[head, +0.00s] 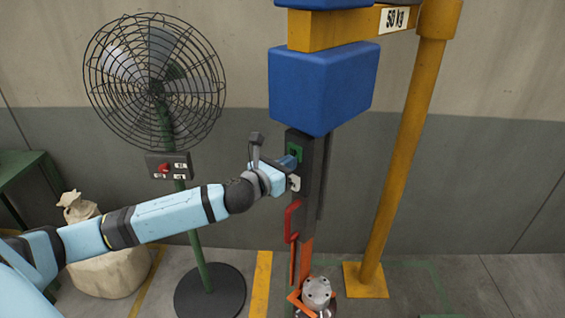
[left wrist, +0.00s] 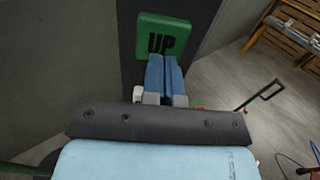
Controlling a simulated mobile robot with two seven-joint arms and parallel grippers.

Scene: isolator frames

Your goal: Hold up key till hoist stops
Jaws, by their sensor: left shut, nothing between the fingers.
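The green UP key (head: 294,149) sits on the dark upright control bar (head: 307,185) under the blue hoist body (head: 322,88). In the left wrist view the UP key (left wrist: 178,30) faces me, its lettering readable. My left gripper (head: 290,162) is shut and empty, its blue fingertips at the key's lower edge. In the left wrist view the fingertips (left wrist: 164,62) overlap the bottom of the key just under the letters; I cannot tell whether they press it. A pale key (head: 294,183) is just below the gripper. My right gripper is not in view.
A red handle (head: 291,220) is lower on the bar, above a grey round part (head: 317,292) near the floor. A yellow post (head: 405,150) stands right. A caged fan (head: 157,80) with a switch box (head: 169,166) and a sack (head: 110,270) stand left.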

